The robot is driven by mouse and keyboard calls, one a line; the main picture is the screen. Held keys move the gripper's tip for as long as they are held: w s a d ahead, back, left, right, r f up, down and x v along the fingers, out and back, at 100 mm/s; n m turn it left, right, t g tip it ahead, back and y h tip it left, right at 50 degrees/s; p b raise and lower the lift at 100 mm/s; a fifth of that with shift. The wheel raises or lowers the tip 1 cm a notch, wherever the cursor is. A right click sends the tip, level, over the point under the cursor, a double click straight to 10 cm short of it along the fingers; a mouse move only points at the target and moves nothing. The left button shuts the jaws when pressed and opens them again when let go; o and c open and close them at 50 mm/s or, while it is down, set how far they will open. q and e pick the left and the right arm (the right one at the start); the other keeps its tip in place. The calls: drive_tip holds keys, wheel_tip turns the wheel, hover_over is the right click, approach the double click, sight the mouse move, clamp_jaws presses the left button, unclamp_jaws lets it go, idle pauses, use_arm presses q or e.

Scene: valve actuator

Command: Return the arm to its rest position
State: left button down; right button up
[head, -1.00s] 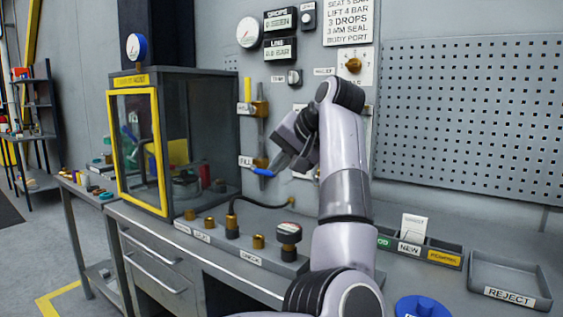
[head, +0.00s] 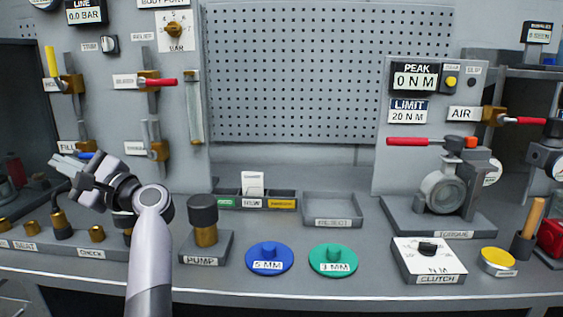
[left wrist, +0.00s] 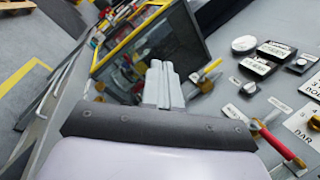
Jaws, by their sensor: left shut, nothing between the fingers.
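My left gripper (head: 62,167) is at the left of the head view, above the bench and in front of the panel near the blue-handled fill valve (head: 88,154). Its fingers are shut with nothing between them. They also show close together in the left wrist view (left wrist: 162,75), pointing toward the yellow-framed cabinet (left wrist: 135,38). My left arm rises from the bottom of the head view, in front of the bench edge. My right gripper is in neither view.
The bench holds a pump (head: 205,222), a blue disc (head: 269,258), a green disc (head: 333,260), a reject tray (head: 333,222), a clutch box (head: 428,262) and a torque rig (head: 445,190). Bare bench lies around the discs.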

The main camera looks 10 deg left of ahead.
use_arm(q)
drive_tip(key=w+d+f+n+t+h+p, duration=0.1)
drive_tip(key=d+f+n+t+h, duration=0.9)
drive_tip(key=n, duration=0.3)
drive_tip(key=d+f+n+t+h+p, duration=0.1)
drive_tip(key=d+f+n+t+h, duration=0.65)
drive_tip(key=f+n+t, duration=0.45)
drive_tip(key=s+d+f+m+g+h, duration=0.2)
drive_tip(key=s+d+f+m+g, duration=0.1)
drive_tip(key=s+f+m, duration=0.3)
drive_tip(key=s+d+f+m+g+h, duration=0.2)
drive_tip(key=s+f+m+g, duration=0.3)
drive_tip(key=s+f, duration=0.3)
drive_tip(key=s+d+f+m+g+h, duration=0.2)
drive_tip(key=s+d+f+m+g, duration=0.2)
drive_tip(key=s+f+m, duration=0.3)
drive_tip(key=shift+s+d+f+p, duration=0.3)
drive_tip(key=shift+s+f+p, duration=0.15)
drive_tip(key=shift+s+f, duration=0.15)
drive_tip(key=shift+w, duration=0.1)
